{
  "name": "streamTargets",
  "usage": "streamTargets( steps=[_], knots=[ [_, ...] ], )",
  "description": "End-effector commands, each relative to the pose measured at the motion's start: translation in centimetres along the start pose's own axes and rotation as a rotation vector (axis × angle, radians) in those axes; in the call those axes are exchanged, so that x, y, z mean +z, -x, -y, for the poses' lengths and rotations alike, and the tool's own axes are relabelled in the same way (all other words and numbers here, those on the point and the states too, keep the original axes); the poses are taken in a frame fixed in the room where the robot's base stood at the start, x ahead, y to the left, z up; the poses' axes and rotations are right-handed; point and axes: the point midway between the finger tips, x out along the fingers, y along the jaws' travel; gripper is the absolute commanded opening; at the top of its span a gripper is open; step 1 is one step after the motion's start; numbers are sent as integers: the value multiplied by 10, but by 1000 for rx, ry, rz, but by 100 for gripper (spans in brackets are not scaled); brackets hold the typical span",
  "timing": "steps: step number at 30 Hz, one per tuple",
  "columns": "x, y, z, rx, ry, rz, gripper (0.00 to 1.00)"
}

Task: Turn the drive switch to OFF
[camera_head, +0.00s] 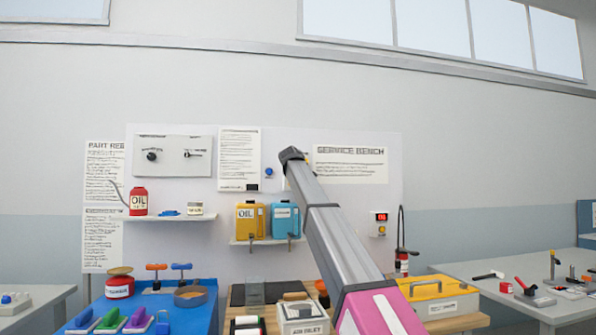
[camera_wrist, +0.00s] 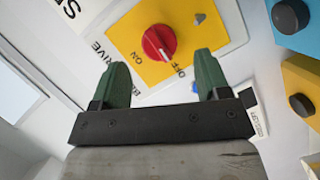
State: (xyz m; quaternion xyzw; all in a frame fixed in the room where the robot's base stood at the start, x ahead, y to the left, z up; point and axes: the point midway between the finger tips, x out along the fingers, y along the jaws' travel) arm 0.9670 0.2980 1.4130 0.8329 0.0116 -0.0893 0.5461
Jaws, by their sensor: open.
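The drive switch is a round red knob (camera_wrist: 159,43) on a yellow plate (camera_wrist: 185,20) in the wrist view. The words ON, OFF and DRIVE show tilted around it. A pale mark on the knob is at its lower right, toward the OFF side; I cannot tell its exact setting. My gripper (camera_wrist: 160,64) has its two green fingers spread apart, with nothing between them. The knob appears just beyond the fingertips, between their lines; contact does not show. In the head view the end of my arm reaches the wall panel and hides the switch.
Cluttered benches lie below.

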Motion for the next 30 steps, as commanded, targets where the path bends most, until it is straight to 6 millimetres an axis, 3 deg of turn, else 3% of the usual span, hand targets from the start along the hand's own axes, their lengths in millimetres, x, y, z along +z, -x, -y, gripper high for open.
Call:
streamTargets(
  steps=[3, 10, 30],
  knots=[
    [1, 28, 1, 1, 0, -3, 69],
    [1, 60, 1, 1, 1, -1, 69],
    [0, 65, 0, 1, 1, -1, 69]
  ],
)
